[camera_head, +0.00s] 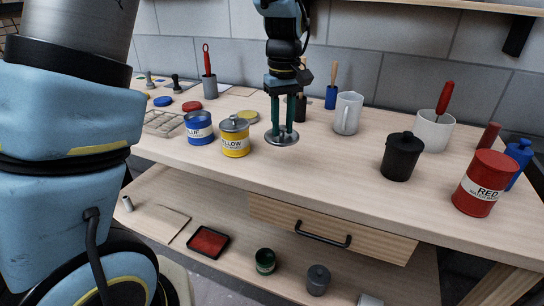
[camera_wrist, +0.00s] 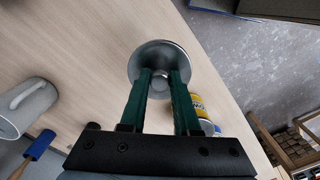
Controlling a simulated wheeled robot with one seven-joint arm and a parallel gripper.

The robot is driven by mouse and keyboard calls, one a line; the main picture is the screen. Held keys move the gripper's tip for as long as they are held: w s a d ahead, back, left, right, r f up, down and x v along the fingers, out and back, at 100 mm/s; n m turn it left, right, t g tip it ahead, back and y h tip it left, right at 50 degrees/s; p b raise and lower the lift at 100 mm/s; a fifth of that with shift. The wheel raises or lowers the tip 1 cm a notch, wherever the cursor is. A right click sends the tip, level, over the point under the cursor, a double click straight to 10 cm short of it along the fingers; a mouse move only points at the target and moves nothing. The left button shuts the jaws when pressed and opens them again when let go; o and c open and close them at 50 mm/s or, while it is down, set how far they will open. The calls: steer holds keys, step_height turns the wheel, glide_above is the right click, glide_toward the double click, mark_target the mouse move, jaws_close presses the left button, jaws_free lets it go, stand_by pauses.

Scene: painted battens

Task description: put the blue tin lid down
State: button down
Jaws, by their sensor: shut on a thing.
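My gripper (camera_head: 283,130) points down with its green fingers shut on the knob of a round grey metal lid (camera_head: 282,140). In the wrist view the lid (camera_wrist: 147,55) hangs level at the fingertips (camera_wrist: 161,76). It is over bare wood right of the yellow tin; I cannot tell whether it touches the bench. The blue tin (camera_head: 199,130) stands upright without a lid, left of the yellow tin. The yellow tin (camera_head: 235,142) has a grey lid on top.
A white jug (camera_head: 347,113), a black lidded pot (camera_head: 402,157) and a red tin (camera_head: 484,184) stand to the right. Bare wood lies between the lid and the black pot.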

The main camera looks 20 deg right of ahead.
steer(key=p, duration=0.2)
glide_above(280, 168)
step_height(280, 168, down, 6)
steer(key=shift+r, duration=0.2)
steer(key=shift+f+p, duration=0.3)
steer(key=shift+f, duration=1.9)
steer(key=shift+f, duration=0.15)
steer(key=c, duration=0.6)
jaws_free()
steer(key=shift+c, duration=0.2)
step_height(280, 168, up, 12)
steer(key=shift+r+b, duration=0.15)
steer(key=shift+b, duration=1)
steer(key=s+a+f, duration=0.2)
steer(key=a, duration=1.3)
steer(key=s+a+f+m+t, duration=0.1)
steer(key=s+a+f, duration=0.1)
steer(key=a, duration=1.3)
steer(key=shift+a+f+m+t, duration=0.15)
steer(key=shift+f+m+t, duration=0.15)
